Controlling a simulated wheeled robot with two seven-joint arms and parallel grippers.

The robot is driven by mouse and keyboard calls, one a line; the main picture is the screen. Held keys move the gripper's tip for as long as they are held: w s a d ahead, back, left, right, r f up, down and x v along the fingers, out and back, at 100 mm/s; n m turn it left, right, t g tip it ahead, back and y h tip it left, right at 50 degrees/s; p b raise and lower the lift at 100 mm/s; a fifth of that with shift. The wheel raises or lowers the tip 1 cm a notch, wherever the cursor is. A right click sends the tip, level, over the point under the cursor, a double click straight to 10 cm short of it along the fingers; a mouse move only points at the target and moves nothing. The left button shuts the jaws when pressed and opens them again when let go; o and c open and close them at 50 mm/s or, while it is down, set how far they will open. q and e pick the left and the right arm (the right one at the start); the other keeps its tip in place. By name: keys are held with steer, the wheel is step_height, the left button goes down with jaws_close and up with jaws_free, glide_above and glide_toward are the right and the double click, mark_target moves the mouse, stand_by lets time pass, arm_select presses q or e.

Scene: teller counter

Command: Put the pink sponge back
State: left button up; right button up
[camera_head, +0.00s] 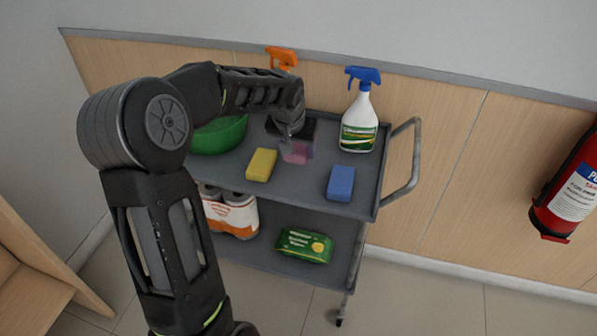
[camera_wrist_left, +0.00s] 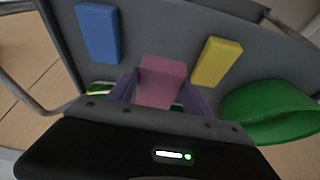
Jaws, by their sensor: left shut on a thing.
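The pink sponge (camera_head: 294,153) is over the top shelf of the grey cart (camera_head: 228,176), between a yellow sponge (camera_head: 261,165) and a blue sponge (camera_head: 341,183) and further back. My left gripper (camera_head: 296,144) is shut on it. In the left wrist view the pink sponge (camera_wrist_left: 161,80) shows between the two fingers of my left gripper (camera_wrist_left: 160,92). I cannot tell whether the sponge touches the shelf. The yellow sponge (camera_wrist_left: 217,62) and blue sponge (camera_wrist_left: 98,33) lie on either side in that view. My right gripper is in neither view.
A green bowl (camera_head: 218,136) stands left on the top shelf, partly behind my arm. A white spray bottle (camera_head: 360,116) with a blue head stands at the back right. An orange spray head (camera_head: 281,57) shows behind my arm. The lower shelf holds paper rolls (camera_head: 231,214) and a green pack (camera_head: 304,246).

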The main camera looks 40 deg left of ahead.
arm_select(q)
glide_above(299, 177)
steer(key=s, duration=0.1)
step_height(299, 177, down, 4)
steer(key=shift+s+d+f, duration=0.15)
steer(key=shift+f, duration=0.05)
steer(key=shift+f, duration=1.85)
steer(key=shift+f, duration=0.15)
steer(key=o, duration=1.5)
steer(key=shift+c, duration=0.2)
